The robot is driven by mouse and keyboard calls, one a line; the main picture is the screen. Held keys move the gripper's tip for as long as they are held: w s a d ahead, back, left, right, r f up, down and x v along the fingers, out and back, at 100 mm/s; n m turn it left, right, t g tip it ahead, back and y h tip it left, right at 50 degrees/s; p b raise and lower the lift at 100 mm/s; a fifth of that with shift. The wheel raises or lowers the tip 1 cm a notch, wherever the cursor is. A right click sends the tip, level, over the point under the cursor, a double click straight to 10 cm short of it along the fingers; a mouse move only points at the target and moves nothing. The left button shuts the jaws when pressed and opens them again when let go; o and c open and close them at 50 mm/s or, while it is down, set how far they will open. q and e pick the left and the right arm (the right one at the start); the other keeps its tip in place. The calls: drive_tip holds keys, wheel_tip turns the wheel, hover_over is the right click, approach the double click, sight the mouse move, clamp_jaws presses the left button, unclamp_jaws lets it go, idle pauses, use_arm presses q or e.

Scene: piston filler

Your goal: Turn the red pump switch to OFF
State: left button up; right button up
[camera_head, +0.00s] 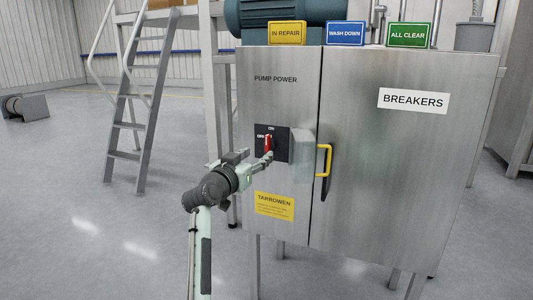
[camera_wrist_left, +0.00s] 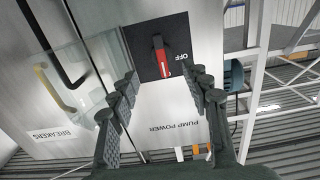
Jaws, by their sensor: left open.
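The red pump switch (camera_head: 267,143) sits on a black plate (camera_head: 281,144) on the steel cabinet's left panel. Its handle stands about upright, below the ON label, with the OFF label to its left. My left gripper (camera_head: 257,161) is in front of the plate, just below the switch, and partly covers the plate's lower edge. The left wrist view is upside down. There the red switch (camera_wrist_left: 161,62) shows beyond and between the spread fingers of my open left gripper (camera_wrist_left: 165,81), with nothing held. The OFF label shows beside it. My right gripper is not in view.
A yellow door handle (camera_head: 324,160) stands out from the cabinet right of the switch, near a translucent panel (camera_head: 301,150). A yellow TARROWEN sign (camera_head: 274,206) is below the plate. Several signs line the cabinet top.

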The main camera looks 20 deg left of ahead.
sight(266, 142)
use_arm(q)
drive_tip(key=w, duration=0.2)
drive_tip(key=w+r, duration=0.1)
drive_tip(key=w, duration=0.5)
drive_tip(key=shift+a+r, duration=0.1)
drive_tip(key=shift+r, duration=0.05)
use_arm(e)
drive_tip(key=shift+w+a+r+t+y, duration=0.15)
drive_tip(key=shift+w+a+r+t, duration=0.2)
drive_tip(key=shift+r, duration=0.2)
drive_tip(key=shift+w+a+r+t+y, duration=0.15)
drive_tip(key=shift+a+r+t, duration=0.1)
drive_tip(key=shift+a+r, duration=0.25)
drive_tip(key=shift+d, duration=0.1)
use_arm(q)
clamp_jaws()
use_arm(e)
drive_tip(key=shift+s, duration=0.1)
